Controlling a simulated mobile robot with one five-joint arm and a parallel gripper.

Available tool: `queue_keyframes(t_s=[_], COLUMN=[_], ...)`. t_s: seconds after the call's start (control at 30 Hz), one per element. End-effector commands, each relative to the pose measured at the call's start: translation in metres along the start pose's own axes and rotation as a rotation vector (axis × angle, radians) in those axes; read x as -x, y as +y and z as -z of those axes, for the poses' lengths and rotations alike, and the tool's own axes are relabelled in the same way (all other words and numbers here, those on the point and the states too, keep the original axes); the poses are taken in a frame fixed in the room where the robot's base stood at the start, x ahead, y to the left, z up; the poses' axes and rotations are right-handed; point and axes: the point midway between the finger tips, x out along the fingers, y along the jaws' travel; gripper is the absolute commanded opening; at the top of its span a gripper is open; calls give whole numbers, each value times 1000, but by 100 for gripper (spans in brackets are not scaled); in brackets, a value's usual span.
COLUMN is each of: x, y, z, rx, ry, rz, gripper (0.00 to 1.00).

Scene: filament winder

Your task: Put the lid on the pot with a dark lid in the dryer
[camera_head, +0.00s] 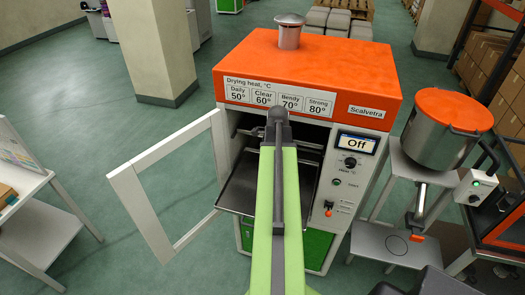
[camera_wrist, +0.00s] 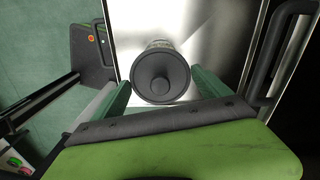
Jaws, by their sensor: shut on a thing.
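The dryer (camera_head: 310,85) has an orange top, and its white-framed door (camera_head: 150,195) stands open to the left. In the wrist view a round dark lid (camera_wrist: 161,78) with a central knob lies between the green fingers of my gripper (camera_wrist: 162,86). My gripper is shut on this lid. A sliver of the pot (camera_wrist: 160,43) shows just past the lid's far edge; I cannot tell whether the lid is seated. Below them is a shiny metal tray (camera_wrist: 200,25). In the head view my green arm reaches into the dryer and hides the gripper, lid and pot.
A dark shelf (camera_head: 240,190) juts from the dryer's opening. A dark handle (camera_wrist: 275,45) stands close at the right in the wrist view. A steel drum with an orange lid (camera_head: 450,110) stands right of the dryer. A white table (camera_head: 30,225) is at the left.

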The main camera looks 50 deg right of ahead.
Motion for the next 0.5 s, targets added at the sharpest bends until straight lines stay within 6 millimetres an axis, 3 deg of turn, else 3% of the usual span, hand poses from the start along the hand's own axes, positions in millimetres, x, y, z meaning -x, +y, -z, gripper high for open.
queue_keyframes(t_s=[0.27,0.5], x=[1,-17], y=[1,0], z=[7,12], rx=[-14,-21], ry=[0,0], rz=[0,0], gripper=[49,49])
